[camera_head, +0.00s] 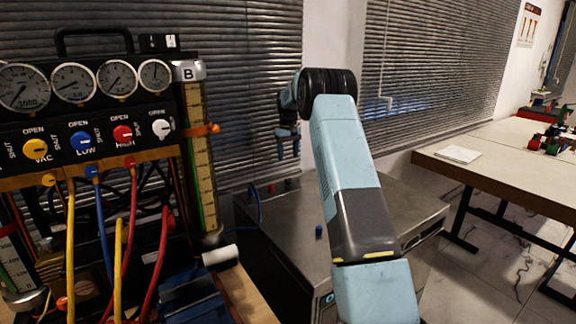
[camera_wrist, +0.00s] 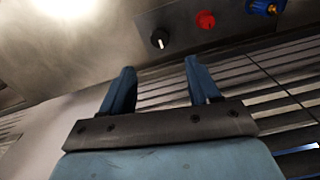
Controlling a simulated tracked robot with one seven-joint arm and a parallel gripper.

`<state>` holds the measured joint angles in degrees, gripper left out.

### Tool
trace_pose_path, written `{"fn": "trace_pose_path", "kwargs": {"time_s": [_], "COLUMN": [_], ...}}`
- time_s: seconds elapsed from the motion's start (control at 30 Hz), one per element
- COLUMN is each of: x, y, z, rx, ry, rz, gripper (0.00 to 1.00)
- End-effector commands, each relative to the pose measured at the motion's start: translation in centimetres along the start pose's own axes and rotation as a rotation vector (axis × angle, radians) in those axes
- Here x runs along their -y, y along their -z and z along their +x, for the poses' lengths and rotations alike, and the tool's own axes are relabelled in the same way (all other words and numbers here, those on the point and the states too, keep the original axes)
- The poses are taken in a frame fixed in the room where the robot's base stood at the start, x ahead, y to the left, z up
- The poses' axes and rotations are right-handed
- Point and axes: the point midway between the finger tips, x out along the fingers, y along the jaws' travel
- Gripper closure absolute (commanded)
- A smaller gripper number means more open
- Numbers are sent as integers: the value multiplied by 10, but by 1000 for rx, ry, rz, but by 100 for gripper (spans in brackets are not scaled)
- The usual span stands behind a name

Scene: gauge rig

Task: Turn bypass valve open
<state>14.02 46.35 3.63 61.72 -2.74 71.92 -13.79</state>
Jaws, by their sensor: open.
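The gauge rig's panel at left in the head view carries a yellow knob (camera_head: 35,149) marked VAC, a blue knob (camera_head: 81,141) marked LOW, a red knob (camera_head: 123,134) marked HIGH and a white knob (camera_head: 161,129) whose name I cannot read. OPEN and SHUT labels stand by them. No bypass label is legible. My gripper (camera_head: 288,154) hangs right of the rig, apart from it, its fingers pointing down. In the wrist view my gripper (camera_wrist: 160,68) is open and empty. Beyond its fingers are a black knob (camera_wrist: 160,39), a red knob (camera_wrist: 205,19) and a blue knob (camera_wrist: 262,7) on a metal panel.
Several round gauges (camera_head: 73,82) top the rig, and coloured hoses (camera_head: 103,240) hang below. A steel cabinet (camera_head: 275,235) with a small blue item (camera_head: 318,231) stands under my arm. A wooden table (camera_head: 490,165) is at right. Window blinds (camera_head: 240,60) are behind.

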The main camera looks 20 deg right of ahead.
Motion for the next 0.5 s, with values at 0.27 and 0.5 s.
{"fn": "trace_pose_path", "kwargs": {"time_s": [0.27,0.5], "x": [0,0], "y": [0,0], "z": [-21,-22], "rx": [0,0], "ry": [0,0], "rz": [0,0], "gripper": [39,39]}}
